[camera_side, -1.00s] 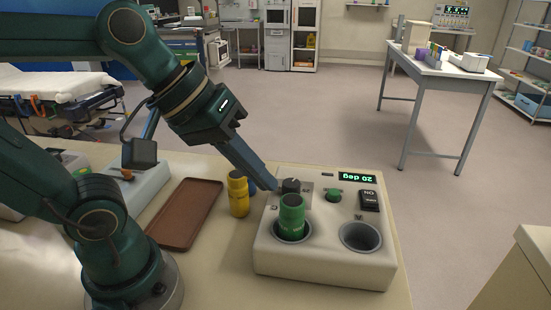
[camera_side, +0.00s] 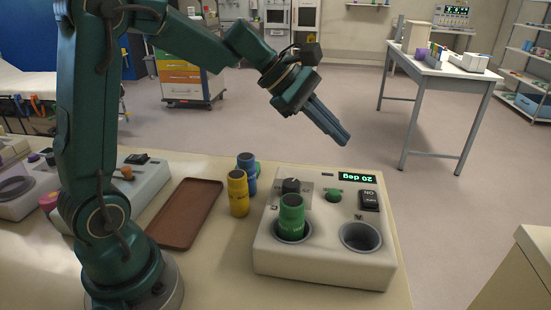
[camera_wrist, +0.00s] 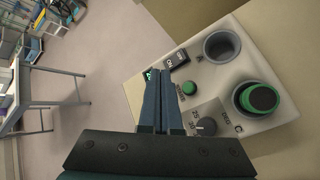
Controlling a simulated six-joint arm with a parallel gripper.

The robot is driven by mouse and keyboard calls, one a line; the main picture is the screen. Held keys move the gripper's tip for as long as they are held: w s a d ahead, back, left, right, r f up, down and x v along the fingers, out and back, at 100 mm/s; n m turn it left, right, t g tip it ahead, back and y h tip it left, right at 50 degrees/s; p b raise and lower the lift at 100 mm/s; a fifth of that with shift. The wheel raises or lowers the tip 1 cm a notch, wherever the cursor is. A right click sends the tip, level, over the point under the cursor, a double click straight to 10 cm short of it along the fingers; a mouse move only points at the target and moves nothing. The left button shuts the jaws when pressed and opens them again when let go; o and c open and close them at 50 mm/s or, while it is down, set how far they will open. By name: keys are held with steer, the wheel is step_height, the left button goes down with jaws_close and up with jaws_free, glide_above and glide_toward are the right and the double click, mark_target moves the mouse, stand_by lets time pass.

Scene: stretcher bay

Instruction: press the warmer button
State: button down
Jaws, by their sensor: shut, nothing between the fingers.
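The warmer (camera_side: 320,262) is a cream box on the table with two round wells on top. A green tube (camera_side: 291,215) stands in its left well; the right well (camera_side: 361,237) is empty. A green button (camera_side: 333,195) sits between a dark knob (camera_side: 291,186) and a black rocker switch (camera_side: 370,200). My gripper (camera_side: 344,141) is shut and empty, in the air above and behind the warmer. In the wrist view, the button (camera_wrist: 189,88) shows just right of my fingertips (camera_wrist: 164,74).
A yellow tube (camera_side: 238,195) and a blue tube (camera_side: 248,172) stand left of the warmer. A brown tray (camera_side: 186,215) lies flat further left. The air above the warmer is free.

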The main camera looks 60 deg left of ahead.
stand_by(0.3)
glide_toward(337, 191)
steer(key=shift+w+d+f, duration=0.45)
steer(key=shift+w+d, duration=0.1)
steer(key=shift+w, duration=0.15)
steer(key=shift+w+d+f, duration=0.45)
steer(key=shift+w+d, duration=0.1)
steer(key=shift+w, duration=0.2)
steer(key=shift+w+d+f, duration=0.45)
steer(key=shift+w+d, duration=0.1)
steer(key=shift+w, duration=0.15)
steer(key=shift+f, duration=0.1)
stand_by(0.4)
steer(key=shift+f, duration=0.3)
steer(key=shift+f, duration=0.85)
stand_by(0.9)
steer(key=shift+r, duration=1.3)
steer(key=shift+r, duration=2.5)
